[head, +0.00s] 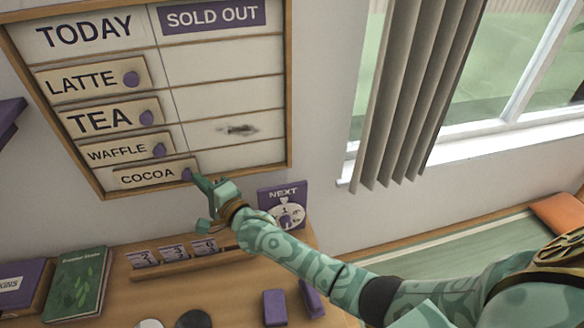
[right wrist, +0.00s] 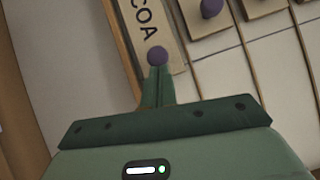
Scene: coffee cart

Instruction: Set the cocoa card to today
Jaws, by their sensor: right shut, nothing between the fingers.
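The cocoa card (head: 150,177) sits in the bottom row of the wall board, in the column under TODAY (head: 83,31). Its purple knob (head: 186,174) is at its right end. My right gripper (head: 200,182) is shut, with its fingertips at the right side of that knob. In the right wrist view the shut fingertips (right wrist: 158,72) meet or nearly meet the knob (right wrist: 158,56) of the cocoa card (right wrist: 145,20); I cannot tell whether they touch. The SOLD OUT column (head: 212,17) has no cards. My left gripper is not in view.
Latte (head: 82,83), tea (head: 100,119) and waffle (head: 117,152) cards fill the rows above, under TODAY. A dark smudge (head: 237,129) marks the board. Below are a NEXT dial (head: 283,208), a rack of number cards (head: 176,264), and a green book (head: 78,284) on the counter.

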